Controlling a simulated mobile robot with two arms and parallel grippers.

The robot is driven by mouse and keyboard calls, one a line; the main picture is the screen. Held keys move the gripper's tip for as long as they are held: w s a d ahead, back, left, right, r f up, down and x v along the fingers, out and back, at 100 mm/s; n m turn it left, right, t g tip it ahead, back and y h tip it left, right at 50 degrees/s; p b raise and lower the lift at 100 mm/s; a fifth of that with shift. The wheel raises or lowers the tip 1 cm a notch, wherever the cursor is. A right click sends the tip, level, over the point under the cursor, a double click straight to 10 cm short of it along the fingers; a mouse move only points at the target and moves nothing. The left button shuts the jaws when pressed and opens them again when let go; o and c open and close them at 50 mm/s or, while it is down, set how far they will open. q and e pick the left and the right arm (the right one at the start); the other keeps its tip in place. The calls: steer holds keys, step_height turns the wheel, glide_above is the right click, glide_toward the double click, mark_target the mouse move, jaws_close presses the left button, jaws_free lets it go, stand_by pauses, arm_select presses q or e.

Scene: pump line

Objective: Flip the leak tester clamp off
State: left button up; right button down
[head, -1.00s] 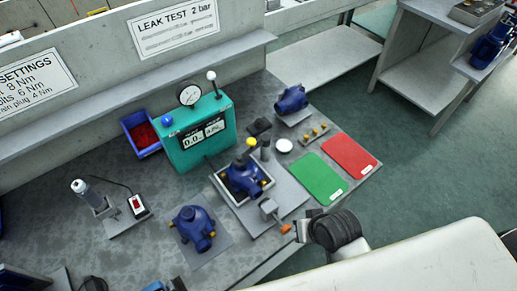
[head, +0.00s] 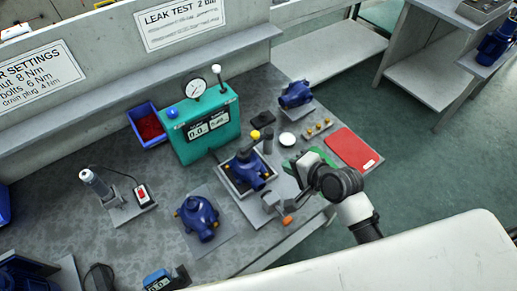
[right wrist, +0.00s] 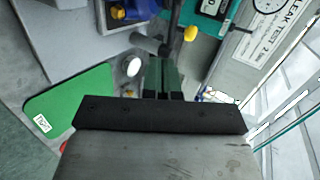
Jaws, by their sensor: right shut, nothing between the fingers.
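The teal leak tester (head: 205,143) stands on the bench with a gauge on top. In front of it, a blue pump (head: 250,172) sits in a grey fixture (head: 234,187). A grey block with an orange-tipped handle (head: 287,219) is at the fixture's near side and looks like the clamp; its handle points toward the bench edge. A yellow knob (head: 255,134) is behind the pump; it also shows in the right wrist view (right wrist: 190,33). My right gripper (head: 298,162) is above the green mat, right of the fixture, shut and empty. My left gripper is not visible.
A green mat (right wrist: 72,105) and a red mat (head: 352,148) lie at the right. A white disc (head: 288,139) and several brass fittings (head: 318,128) are near them. Another blue pump (head: 198,216) stands left of the fixture. A blue bin (head: 147,124) stands behind.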

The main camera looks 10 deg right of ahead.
mark_target(256, 141)
steer(key=x, duration=1)
steer(key=shift+w+a, duration=0.15)
steer(key=shift+w, duration=0.05)
steer(key=shift+w+a+p, duration=0.2)
steer(key=shift+w+a, duration=0.05)
steer(key=shift+w, duration=0.25)
steer(key=shift+w+a+p, duration=0.15)
steer(key=shift+w+a, duration=0.15)
steer(key=shift+w, duration=0.25)
steer(key=shift+w+a+f, duration=0.15)
steer(key=shift+w+a, duration=0.2)
steer(key=shift+w, duration=0.2)
